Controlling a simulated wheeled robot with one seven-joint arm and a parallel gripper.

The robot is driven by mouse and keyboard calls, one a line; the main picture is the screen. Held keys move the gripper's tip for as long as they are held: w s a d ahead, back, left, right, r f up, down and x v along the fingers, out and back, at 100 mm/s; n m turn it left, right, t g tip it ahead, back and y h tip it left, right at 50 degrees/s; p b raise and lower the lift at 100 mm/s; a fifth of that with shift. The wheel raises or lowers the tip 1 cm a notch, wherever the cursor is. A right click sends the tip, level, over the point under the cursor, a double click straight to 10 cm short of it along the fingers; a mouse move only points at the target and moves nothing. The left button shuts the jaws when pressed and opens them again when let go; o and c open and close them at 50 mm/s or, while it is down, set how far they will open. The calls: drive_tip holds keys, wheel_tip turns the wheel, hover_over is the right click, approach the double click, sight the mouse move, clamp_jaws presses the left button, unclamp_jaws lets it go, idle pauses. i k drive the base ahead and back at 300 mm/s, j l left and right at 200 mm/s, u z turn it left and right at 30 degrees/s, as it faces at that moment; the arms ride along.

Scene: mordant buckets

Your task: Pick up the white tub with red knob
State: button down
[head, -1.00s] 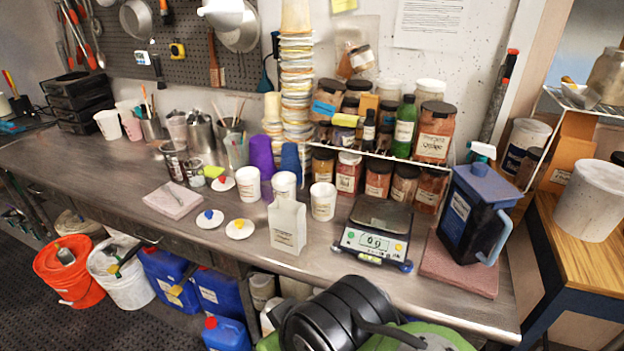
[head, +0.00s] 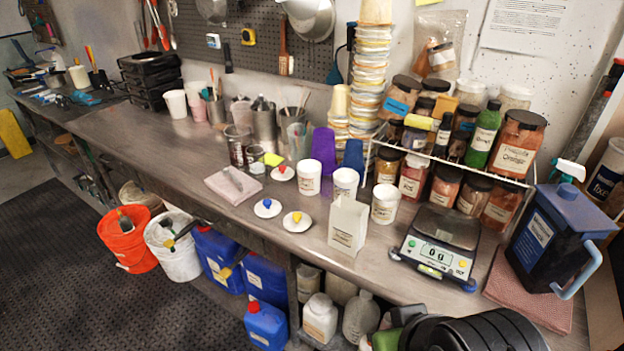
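A small white lid with a red knob (head: 282,173) lies flat on the steel bench. It is beside a white tub (head: 309,178) that stands upright just right of it. A second white tub (head: 345,183) and a third white tub (head: 385,204) stand further right. I see no red knob on top of any tub. A lid with a blue knob (head: 267,207) and a lid with a yellow knob (head: 297,221) lie nearer the front edge.
A white rectangular container (head: 347,225) stands in front of the second and third tubs. Purple (head: 324,147) and blue cups stand behind. A scale (head: 441,240) and dark jug (head: 548,237) are right. A pink pad (head: 232,184) lies left. Bare bench shows further left.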

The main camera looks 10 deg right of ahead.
sight(309, 170)
drive_tip(key=i+j+u, duration=0.15)
drive_tip(key=i+j, duration=0.5)
drive_tip(key=i+j+u, duration=0.15)
drive_tip(key=i+j, duration=0.45)
drive_tip(key=i, duration=0.1)
